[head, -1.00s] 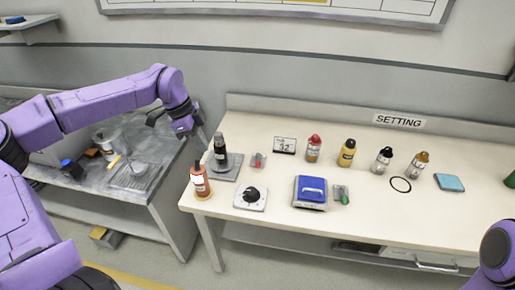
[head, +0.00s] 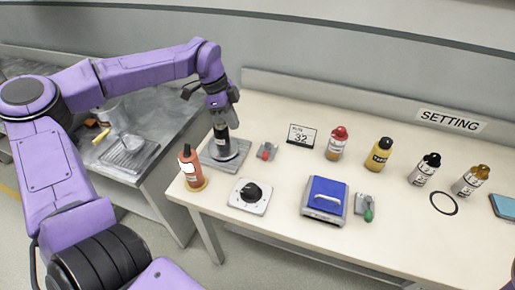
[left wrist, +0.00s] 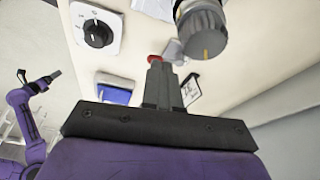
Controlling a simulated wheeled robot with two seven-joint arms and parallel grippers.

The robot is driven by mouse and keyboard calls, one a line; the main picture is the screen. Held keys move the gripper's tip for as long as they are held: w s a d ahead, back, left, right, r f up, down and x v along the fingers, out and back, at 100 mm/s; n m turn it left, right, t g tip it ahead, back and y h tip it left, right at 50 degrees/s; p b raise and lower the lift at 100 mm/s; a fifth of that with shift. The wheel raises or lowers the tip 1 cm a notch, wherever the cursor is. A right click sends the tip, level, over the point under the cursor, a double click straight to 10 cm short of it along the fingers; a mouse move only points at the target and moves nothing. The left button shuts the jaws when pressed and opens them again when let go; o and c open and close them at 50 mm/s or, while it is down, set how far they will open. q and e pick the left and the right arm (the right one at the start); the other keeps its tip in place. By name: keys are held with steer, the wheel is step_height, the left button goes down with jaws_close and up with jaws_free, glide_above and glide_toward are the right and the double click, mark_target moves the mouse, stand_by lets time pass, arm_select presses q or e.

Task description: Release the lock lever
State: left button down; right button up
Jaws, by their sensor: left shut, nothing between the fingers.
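A small grey fixture with a red lever (head: 267,152) sits on the table, right of a black upright device (head: 222,147) on a grey plate. Another small fixture has a green-tipped lever (head: 367,208). I cannot tell which is the lock lever. My left gripper (head: 224,104) points down at the top of the black device, partly covering it; contact is unclear. In the left wrist view the shut, empty fingers (left wrist: 160,70) overlap the red lever (left wrist: 155,58) in the picture, beside a ribbed grey knob (left wrist: 204,32). My right gripper (left wrist: 52,76) is small and far there.
An orange bottle (head: 190,170) stands at the table's left corner. A dial (head: 250,195) and a blue-lidded box (head: 325,200) sit in front. A 32 sign (head: 301,135) and several bottles stand behind. A grey side bench (head: 160,170) adjoins on the left.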

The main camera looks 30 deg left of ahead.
mark_target(266, 152)
arm_select(q)
steer(key=shift+s, duration=0.1)
steer(key=p+x, duration=0.1)
steer(key=x, duration=0.8)
steer(key=shift+f, duration=0.2)
steer(key=d, duration=0.1)
steer(key=w+d+f+p, duration=0.1)
steer(key=d, duration=0.1)
steer(key=shift+w+d, duration=0.1)
steer(key=shift+w, duration=0.1)
steer(key=shift+w+d+f, duration=0.1)
steer(key=shift+w+d, duration=0.05)
steer(key=shift+d, duration=0.25)
steer(key=shift+a, duration=0.1)
